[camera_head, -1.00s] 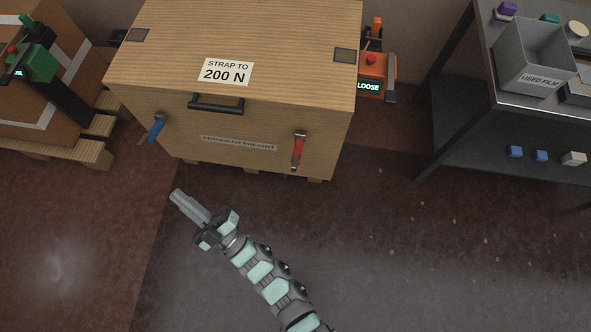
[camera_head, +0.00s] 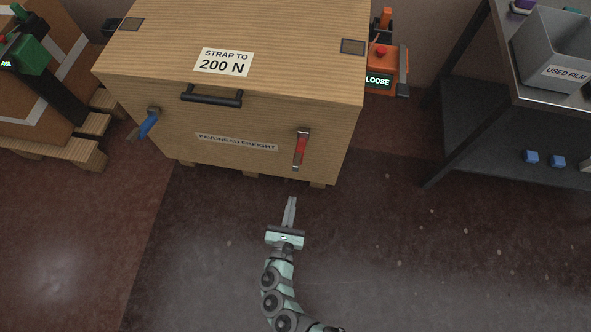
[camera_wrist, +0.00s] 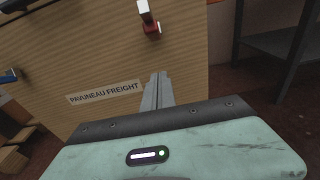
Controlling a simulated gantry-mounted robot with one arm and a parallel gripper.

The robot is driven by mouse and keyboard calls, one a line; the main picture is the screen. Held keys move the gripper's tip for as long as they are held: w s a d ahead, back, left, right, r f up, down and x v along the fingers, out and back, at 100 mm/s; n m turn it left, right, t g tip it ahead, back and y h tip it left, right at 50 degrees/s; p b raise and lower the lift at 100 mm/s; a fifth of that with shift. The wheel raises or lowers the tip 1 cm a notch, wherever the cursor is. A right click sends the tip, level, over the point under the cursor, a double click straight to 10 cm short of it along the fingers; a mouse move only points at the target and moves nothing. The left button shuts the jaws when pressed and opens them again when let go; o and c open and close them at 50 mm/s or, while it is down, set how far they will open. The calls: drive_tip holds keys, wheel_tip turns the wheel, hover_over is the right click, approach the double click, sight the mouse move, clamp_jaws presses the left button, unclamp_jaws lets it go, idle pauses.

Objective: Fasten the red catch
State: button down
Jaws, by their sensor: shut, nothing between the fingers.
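The red catch (camera_head: 300,148) is on the front face of a wooden crate (camera_head: 220,122), near its right side. It hangs about upright, with metal at both ends. It also shows at the top of the wrist view (camera_wrist: 149,22). I cannot tell whether it is latched. A blue catch (camera_head: 149,124) on the left of the same face sticks out at a tilt. My gripper (camera_head: 291,200) is shut and empty, below the red catch and apart from it. In the wrist view its closed fingers (camera_wrist: 157,92) point toward the crate front.
A black handle (camera_head: 212,95) is on the crate front. An orange device reading LOOSE (camera_head: 378,80) stands behind right. A metal shelf (camera_head: 455,130) with a grey bin (camera_head: 550,55) is at right. A pallet (camera_head: 60,146) is at left. The floor before the crate is clear.

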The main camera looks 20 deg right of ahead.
drive_tip(key=shift+r, duration=0.1)
drive_tip(key=b, duration=0.3)
approach(300, 150)
drive_tip(key=w+d+f, duration=0.2)
drive_tip(key=w+f, duration=0.1)
drive_tip(key=f, duration=0.1)
drive_tip(key=shift+w+d, duration=0.35)
drive_tip(key=shift+d, duration=0.05)
drive_tip(key=shift+p, duration=0.35)
